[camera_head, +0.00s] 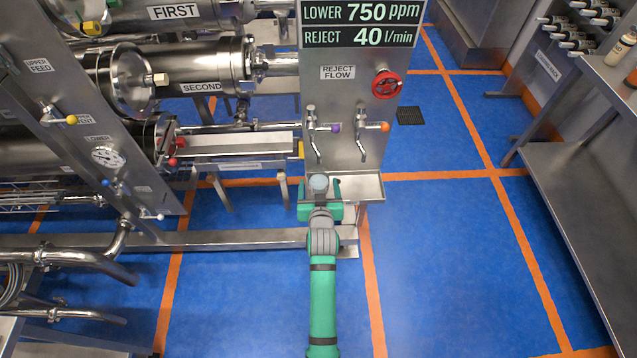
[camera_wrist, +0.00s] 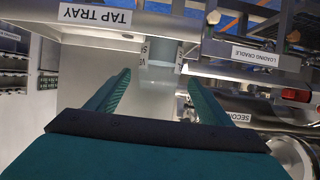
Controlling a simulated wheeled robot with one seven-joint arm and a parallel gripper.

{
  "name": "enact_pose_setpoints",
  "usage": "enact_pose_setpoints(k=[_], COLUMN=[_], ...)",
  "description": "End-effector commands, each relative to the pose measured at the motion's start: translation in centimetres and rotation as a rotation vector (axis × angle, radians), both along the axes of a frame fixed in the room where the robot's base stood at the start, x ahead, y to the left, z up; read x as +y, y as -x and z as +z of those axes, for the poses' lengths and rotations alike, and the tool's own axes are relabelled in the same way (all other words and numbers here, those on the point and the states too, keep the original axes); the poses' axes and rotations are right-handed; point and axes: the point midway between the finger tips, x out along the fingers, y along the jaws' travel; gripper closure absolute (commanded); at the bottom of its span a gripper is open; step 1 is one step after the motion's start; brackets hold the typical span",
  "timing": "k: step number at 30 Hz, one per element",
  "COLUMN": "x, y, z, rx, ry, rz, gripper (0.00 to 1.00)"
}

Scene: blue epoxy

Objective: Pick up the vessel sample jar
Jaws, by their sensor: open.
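The vessel sample jar (camera_head: 319,182) shows from above in the head view as a small round grey top at the left end of the steel tap tray (camera_head: 368,188). In the wrist view the pale jar (camera_wrist: 162,53) carries white labels with partly readable lettering. My green gripper (camera_head: 320,193) is open, with its fingers pointing toward the jar. In the wrist view the two fingers (camera_wrist: 159,80) lie to either side of the jar's line, and the jar appears at or just beyond the tips. I cannot tell any contact. The jar's lower part is hidden in the head view.
Two taps (camera_head: 364,133) with purple and orange knobs hang from the steel panel above the tray. A red handwheel (camera_head: 386,83) sits higher up. Steel pipework fills the left. A steel bench (camera_head: 575,180) stands at the right, with clear blue floor (camera_head: 440,240) between.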

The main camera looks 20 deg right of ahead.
Motion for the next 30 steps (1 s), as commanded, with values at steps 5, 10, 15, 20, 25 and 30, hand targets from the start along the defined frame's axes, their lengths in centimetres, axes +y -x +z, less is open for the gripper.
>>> enact_pose_setpoints(k=[5, 10, 15, 20, 25, 30], x=[-0.9, -1.2, -1.3, -1.3, -1.3, -1.3], y=[-2.4, -3.9, -4.1, -4.1, -4.1, -4.1], z=[-0.6, -1.4, -1.4, -1.4, -1.4, -1.4], rx=[0.0, 0.001, 0.0, 0.0, 0.0, -0.001], ry=[0.0, 0.001, 0.001, 0.0, 0.0, 0.0], rz=[-0.001, 0.0, 0.0, 0.0, 0.0, 0.0], gripper=[0.26, 0.26, 0.26, 0.38, 0.76, 0.8])
